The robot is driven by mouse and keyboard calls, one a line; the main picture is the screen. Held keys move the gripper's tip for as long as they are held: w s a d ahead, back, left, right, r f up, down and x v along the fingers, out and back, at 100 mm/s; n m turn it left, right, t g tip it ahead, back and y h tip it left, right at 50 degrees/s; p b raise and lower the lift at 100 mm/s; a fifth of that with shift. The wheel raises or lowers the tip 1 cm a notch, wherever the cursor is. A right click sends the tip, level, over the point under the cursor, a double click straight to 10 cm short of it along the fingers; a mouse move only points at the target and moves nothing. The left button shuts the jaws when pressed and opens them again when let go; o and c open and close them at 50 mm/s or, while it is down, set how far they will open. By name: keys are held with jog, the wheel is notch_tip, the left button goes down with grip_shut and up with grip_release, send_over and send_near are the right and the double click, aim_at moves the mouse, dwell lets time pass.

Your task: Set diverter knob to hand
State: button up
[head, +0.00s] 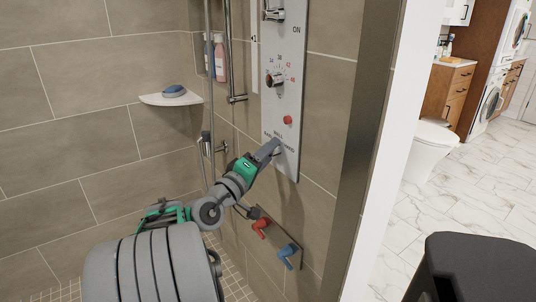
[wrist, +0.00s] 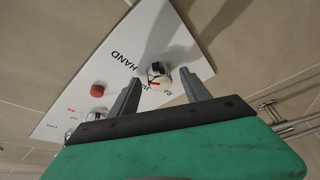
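The diverter knob (wrist: 160,77) shows in the wrist view as a small round dark-and-white knob on the white shower panel (wrist: 190,55). A thin red mark is on its left side. The word HAND is printed up and left of it; other labels near it are partly hidden, and I cannot tell exactly which one the knob points to. My gripper (wrist: 160,79) is open, with its two fingers on either side of the knob in that view; contact cannot be told. In the head view my gripper (head: 275,148) is at the panel's lower part and hides the knob.
Above the knob are a red button (head: 288,119), a temperature dial (head: 275,80) and a lever (head: 273,14). Below are red (head: 260,227) and blue (head: 287,254) valve handles. A hand shower (head: 206,145) and bar stand left. A corner shelf (head: 170,100) holds a blue item.

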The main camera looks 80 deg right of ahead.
jog(key=v, duration=0.7)
jog(key=shift+a, duration=0.4)
jog(key=shift+w, duration=0.15)
